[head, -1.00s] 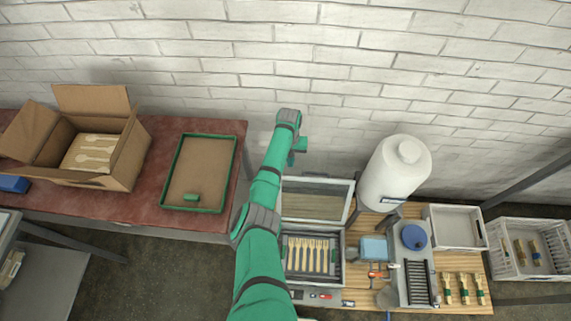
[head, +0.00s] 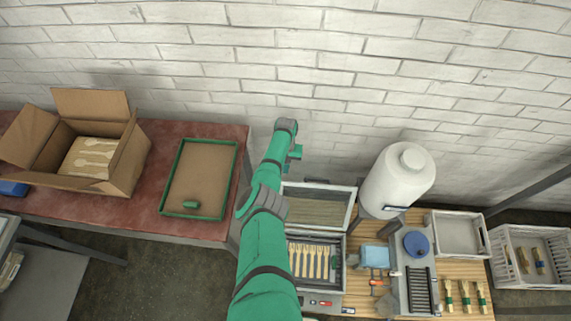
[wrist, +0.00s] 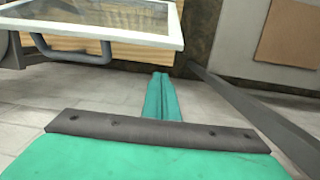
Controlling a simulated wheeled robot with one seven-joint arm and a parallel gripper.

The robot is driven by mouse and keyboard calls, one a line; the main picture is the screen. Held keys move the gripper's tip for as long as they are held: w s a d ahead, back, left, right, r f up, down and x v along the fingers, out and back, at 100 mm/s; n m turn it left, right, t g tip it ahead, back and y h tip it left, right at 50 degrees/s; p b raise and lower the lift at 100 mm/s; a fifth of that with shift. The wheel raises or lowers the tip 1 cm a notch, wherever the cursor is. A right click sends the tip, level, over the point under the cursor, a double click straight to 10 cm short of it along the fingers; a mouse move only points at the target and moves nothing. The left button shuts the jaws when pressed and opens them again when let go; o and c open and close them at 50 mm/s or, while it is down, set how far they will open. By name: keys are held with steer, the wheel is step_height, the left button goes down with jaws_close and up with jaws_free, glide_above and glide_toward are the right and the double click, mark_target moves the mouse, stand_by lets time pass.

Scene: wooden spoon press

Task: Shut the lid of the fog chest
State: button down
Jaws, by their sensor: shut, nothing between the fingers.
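The fog chest (head: 341,270) is an open grey box on the wooden bench, with several wooden forks in it. Its lid (head: 354,208), a pale frame with a clear pane, stands raised at the wall side of the box. The lid also shows at the top left of the wrist view (wrist: 120,39), with a dark bar handle (wrist: 70,55) along its edge. My gripper (head: 296,152) is near the wall, beyond the lid's far left corner. It is shut and empty in the wrist view (wrist: 160,80), apart from the lid. My arm covers part of the chest's left side.
A white tank (head: 397,175) stands right of the lid, close to it. A grey rack (head: 419,290) and a pale crate (head: 459,234) are further right. On the red table at left are a green-rimmed tray (head: 180,170) and an open carton (head: 125,165).

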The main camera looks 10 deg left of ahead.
steer(key=shift+s+a+r, duration=0.15)
steer(key=shift+s, duration=1.65)
steer(key=shift+a, duration=0.1)
